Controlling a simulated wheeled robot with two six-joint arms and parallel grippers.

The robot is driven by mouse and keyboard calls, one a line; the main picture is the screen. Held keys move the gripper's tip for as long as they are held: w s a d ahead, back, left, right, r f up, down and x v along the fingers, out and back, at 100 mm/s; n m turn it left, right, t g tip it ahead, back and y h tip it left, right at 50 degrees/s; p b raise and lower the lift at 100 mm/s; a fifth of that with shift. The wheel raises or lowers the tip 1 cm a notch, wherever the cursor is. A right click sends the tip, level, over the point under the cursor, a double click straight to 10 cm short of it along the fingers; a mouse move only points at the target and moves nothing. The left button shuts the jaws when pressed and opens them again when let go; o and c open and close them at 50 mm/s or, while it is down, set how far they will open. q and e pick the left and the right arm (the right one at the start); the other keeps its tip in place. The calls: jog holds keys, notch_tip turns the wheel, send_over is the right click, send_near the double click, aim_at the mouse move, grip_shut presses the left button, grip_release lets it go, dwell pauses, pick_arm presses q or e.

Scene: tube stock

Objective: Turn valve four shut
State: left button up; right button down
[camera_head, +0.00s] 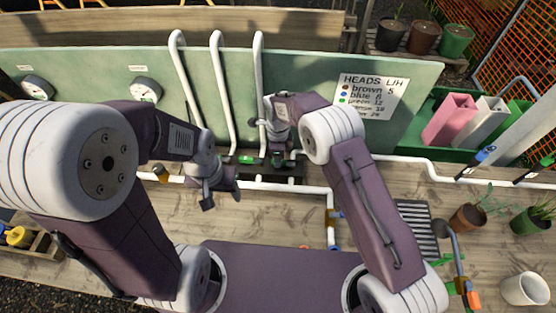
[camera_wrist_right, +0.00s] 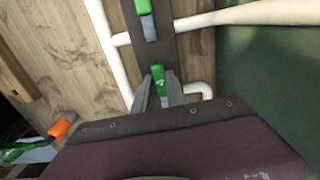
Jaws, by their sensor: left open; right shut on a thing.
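A green valve handle (camera_wrist_right: 158,80) sits between the fingertips of my right gripper (camera_wrist_right: 157,92) in the right wrist view. The gripper is shut on this handle, over a dark manifold strip (camera_wrist_right: 198,45) with white pipes. In the head view my right gripper (camera_head: 278,160) reaches down to the same strip, and my arm hides part of it. A second green handle (camera_head: 246,159) lies just left of it; it also shows in the wrist view (camera_wrist_right: 143,8). No valve number is readable. My left gripper (camera_head: 222,190) is open and empty, in front of the strip and to the left.
White pipes (camera_head: 217,80) rise up the green back panel, which has two gauges (camera_head: 145,90) and a sign (camera_head: 370,97). Right are a blue handle (camera_head: 485,155), potted plants (camera_head: 467,217), a white bucket (camera_head: 526,289) and an orange handle (camera_head: 468,292). A dark grate (camera_head: 417,228) lies right of my right arm.

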jog(key=shift+w, duration=0.1)
dwell(0.4)
jog(key=c, duration=1.4)
grip_release()
jog(key=shift+o, duration=0.2)
jog(key=shift+r, duration=0.45)
notch_tip(320, 180, up, 8)
jog(key=b, duration=0.2)
jog(key=shift+r, duration=0.1)
